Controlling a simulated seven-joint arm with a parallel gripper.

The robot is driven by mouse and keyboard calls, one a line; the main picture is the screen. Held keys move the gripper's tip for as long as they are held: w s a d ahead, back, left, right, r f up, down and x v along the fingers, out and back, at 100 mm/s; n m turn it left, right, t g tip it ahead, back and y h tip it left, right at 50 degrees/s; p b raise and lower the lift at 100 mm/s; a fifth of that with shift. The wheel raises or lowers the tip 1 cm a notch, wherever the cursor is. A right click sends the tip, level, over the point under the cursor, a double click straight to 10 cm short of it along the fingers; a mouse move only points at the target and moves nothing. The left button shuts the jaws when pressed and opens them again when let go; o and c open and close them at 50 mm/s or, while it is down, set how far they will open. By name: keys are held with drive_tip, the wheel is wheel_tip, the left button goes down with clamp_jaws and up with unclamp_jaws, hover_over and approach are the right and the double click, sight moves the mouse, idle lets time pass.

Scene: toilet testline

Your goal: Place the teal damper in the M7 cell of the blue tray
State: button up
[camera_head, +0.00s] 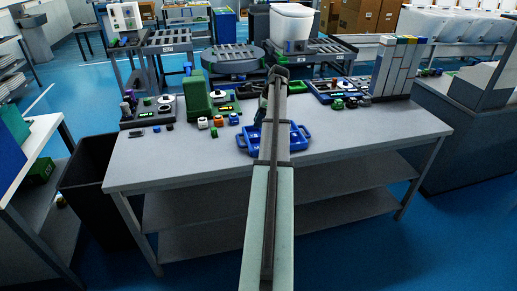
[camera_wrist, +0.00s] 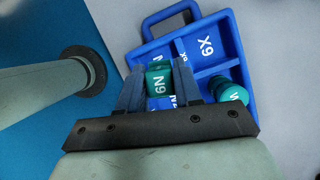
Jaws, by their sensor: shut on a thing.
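The blue tray (camera_head: 302,134) lies on the workbench, partly hidden behind my arm in the head view. The wrist view shows its rim and handle (camera_wrist: 146,24) and several cells, one marked "6X" or "X9" when turned. A second, rounded teal piece (camera_wrist: 232,92) with white lettering sits in a cell to the right.
On the workbench (camera_head: 390,128), a green block (camera_head: 195,97) and several small coloured parts stand left of the tray. A device board (camera_head: 338,92) and upright panels (camera_head: 396,67) stand to the right. A white tank (camera_head: 291,25) is behind. The bench front is clear.

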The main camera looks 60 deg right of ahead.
sight(258, 147)
drive_tip(key=n, duration=0.1)
drive_tip(key=a+n, duration=0.1)
drive_tip(key=shift+s+n+y, duration=0.3)
drive_tip(key=shift+f, duration=4.95)
drive_tip(key=shift+f, duration=0.15)
drive_tip(key=o, duration=1)
drive_tip(key=v, duration=1.2)
drive_tip(key=shift+w+r, duration=0.2)
drive_tip(key=shift+w, duration=0.05)
drive_tip(key=shift+a, duration=0.1)
